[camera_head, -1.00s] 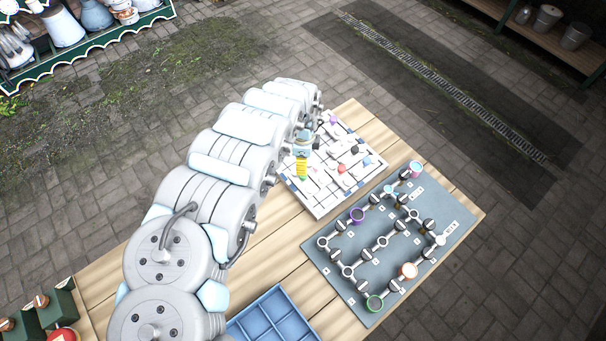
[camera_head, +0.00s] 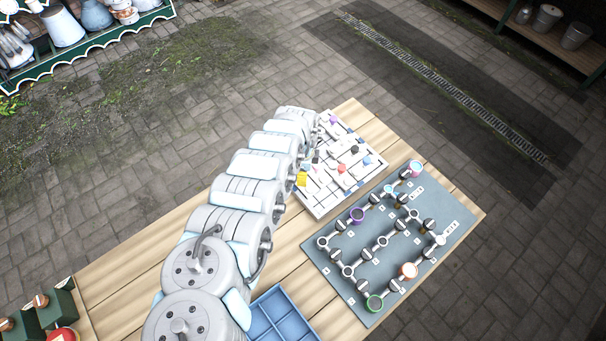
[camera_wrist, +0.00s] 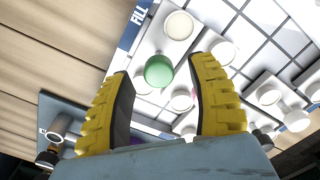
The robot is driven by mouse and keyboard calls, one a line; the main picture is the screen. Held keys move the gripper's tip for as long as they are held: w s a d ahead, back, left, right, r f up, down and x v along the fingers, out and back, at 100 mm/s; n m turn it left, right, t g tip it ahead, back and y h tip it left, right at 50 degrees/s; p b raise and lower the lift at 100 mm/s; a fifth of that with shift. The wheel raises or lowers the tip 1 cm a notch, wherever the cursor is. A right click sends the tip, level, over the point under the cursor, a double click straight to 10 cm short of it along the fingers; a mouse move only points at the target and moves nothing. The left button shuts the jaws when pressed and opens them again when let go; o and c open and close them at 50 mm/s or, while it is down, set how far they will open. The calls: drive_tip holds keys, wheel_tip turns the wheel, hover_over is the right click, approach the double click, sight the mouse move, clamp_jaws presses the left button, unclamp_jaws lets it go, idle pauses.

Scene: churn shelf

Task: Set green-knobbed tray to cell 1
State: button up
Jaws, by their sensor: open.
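The green knob (camera_wrist: 158,70) of a white tray shows in the wrist view, between my two yellow fingers and beyond their tips. A pale round piece (camera_wrist: 178,25) is on the white part beside it. My gripper (camera_wrist: 160,74) is open, with clear space around the knob. In the head view, only a bit of my yellow finger (camera_head: 302,180) shows at the left edge of the white gridded board (camera_head: 319,211); the green knob is hidden there. Which cell is cell 1 cannot be read.
Other white pieces with coloured knobs crowd the board, including a red knob (camera_head: 341,168) and a dark one (camera_head: 355,150). A grey mat (camera_head: 330,262) with linked rings lies to the right. A blue divided tray (camera_head: 283,318) is near the front.

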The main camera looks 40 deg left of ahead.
drive_tip(key=shift+f, duration=0.6)
clamp_jaws()
drive_tip(key=shift+s, duration=0.1)
